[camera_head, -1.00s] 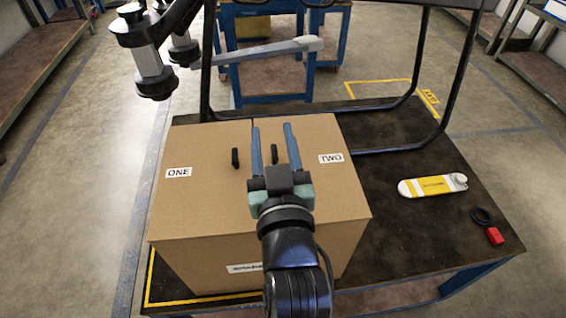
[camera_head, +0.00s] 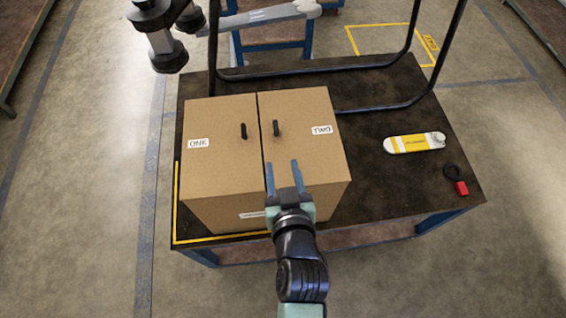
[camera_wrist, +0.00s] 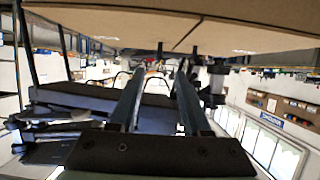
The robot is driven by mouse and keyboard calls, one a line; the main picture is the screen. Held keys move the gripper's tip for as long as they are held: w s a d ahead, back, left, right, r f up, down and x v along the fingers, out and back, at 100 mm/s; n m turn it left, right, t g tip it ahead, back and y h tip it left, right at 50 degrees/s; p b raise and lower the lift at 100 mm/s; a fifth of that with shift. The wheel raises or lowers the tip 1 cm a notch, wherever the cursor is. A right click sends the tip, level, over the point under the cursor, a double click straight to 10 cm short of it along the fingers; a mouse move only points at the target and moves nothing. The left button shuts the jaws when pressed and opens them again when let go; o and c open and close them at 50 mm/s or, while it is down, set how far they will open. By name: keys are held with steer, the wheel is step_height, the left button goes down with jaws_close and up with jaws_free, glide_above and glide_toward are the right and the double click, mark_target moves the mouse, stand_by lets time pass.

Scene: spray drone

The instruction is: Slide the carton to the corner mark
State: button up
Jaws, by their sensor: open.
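The brown carton (camera_head: 220,170) stands upright on the dark table, its two top flaps labelled ONE and TWO, each with a small black handle. The yellow corner mark (camera_head: 177,205) is an L at the table's front left. The carton stands by its inner side, with a narrow dark strip showing at the left and front. My gripper (camera_head: 283,165) is open and empty, its two blue fingers over the carton's front top edge near the seam. In the wrist view the open fingers (camera_wrist: 165,72) lie below the carton's cardboard (camera_wrist: 110,18); contact cannot be told.
A black tubular frame (camera_head: 300,68) rises at the table's back. A white and yellow bottle-like object (camera_head: 415,143), a black ring (camera_head: 452,172) and a red block (camera_head: 461,188) lie at the right. A drone arm (camera_head: 255,17) overhangs the back left. Table between carton and bottle is clear.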

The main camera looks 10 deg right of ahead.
mark_target(277, 134)
steer(key=p+x, duration=0.2)
steer(key=x, duration=1.1)
stand_by(0.4)
jaws_close()
stand_by(1.2)
